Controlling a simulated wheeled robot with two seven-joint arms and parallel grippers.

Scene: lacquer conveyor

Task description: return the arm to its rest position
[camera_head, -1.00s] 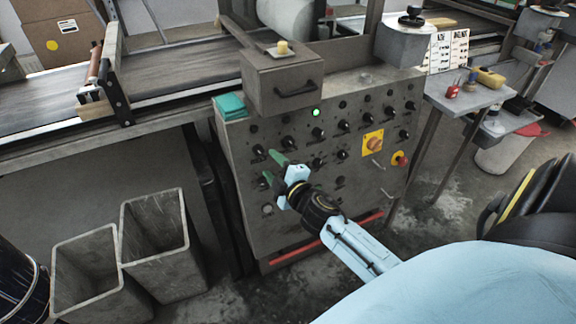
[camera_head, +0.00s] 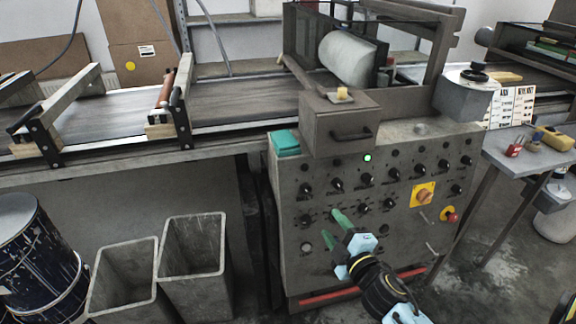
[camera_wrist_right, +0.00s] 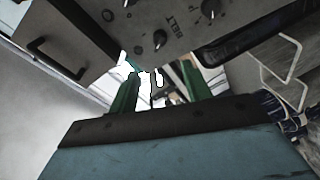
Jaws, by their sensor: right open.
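My right gripper (camera_head: 338,243) shows in the head view, with green fingers and a light blue body. Its two fingers are apart with nothing between them. It is in front of the grey control panel (camera_head: 325,175), over the panel's lower left part in the picture; I cannot tell if it touches. In the right wrist view the green fingers (camera_wrist_right: 157,95) are spread and empty, and the panel with its black knobs and the word BELT shows above them. My left gripper is not in view.
Two open grey bins (camera_head: 193,272) and a dark drum (camera_head: 38,255) stand at the lower left. A conveyor belt (camera_head: 235,105) runs behind the panel. A drawer box (camera_head: 335,130) juts out above the knobs. A side table (camera_head: 525,150) stands at the right.

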